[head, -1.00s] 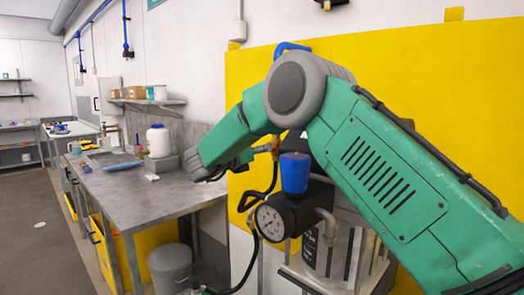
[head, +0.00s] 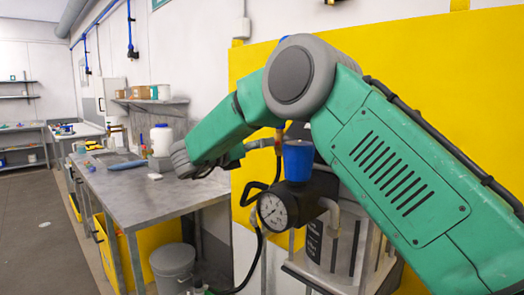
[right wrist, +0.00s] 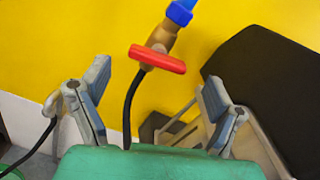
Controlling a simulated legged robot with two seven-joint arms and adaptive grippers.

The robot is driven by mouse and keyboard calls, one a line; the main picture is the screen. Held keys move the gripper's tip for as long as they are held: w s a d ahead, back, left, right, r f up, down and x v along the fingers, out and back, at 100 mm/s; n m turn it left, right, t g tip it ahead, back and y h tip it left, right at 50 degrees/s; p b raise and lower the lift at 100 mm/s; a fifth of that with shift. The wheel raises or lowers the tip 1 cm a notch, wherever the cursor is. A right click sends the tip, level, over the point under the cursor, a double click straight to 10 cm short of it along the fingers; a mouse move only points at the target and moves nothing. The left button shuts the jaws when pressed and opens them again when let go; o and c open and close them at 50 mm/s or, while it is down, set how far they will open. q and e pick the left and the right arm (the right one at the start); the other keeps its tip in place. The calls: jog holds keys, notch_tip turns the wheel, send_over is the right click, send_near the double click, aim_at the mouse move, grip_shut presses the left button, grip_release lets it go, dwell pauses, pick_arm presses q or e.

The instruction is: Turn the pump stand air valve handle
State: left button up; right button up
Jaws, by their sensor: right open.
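The red valve handle (right wrist: 158,58) is a bar on a brass fitting, below a blue hose end and above a black hose, in the right wrist view. My right gripper (right wrist: 157,75) is open, with its two fingers apart on either side of the handle in the picture. The handle looks beyond the fingertips and not held; the exact gap is unclear. In the head view my right arm crosses in front of the pump stand (head: 343,245) and hides the handle and most of the gripper. My left gripper is not in view.
A pressure gauge (head: 272,212) and a blue-topped regulator (head: 298,160) sit on the stand. A yellow wall panel (head: 440,90) is behind. At left is a grey workbench (head: 130,200) with a white bottle (head: 161,140); a grey bin (head: 172,265) stands below.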

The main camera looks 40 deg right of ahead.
jog(key=s+a+b, duration=0.1)
jog(key=a+b, duration=0.4)
jog(key=a, duration=0.6)
dwell(0.6)
jog(key=shift+a, duration=0.1)
jog(key=shift+b, duration=0.85)
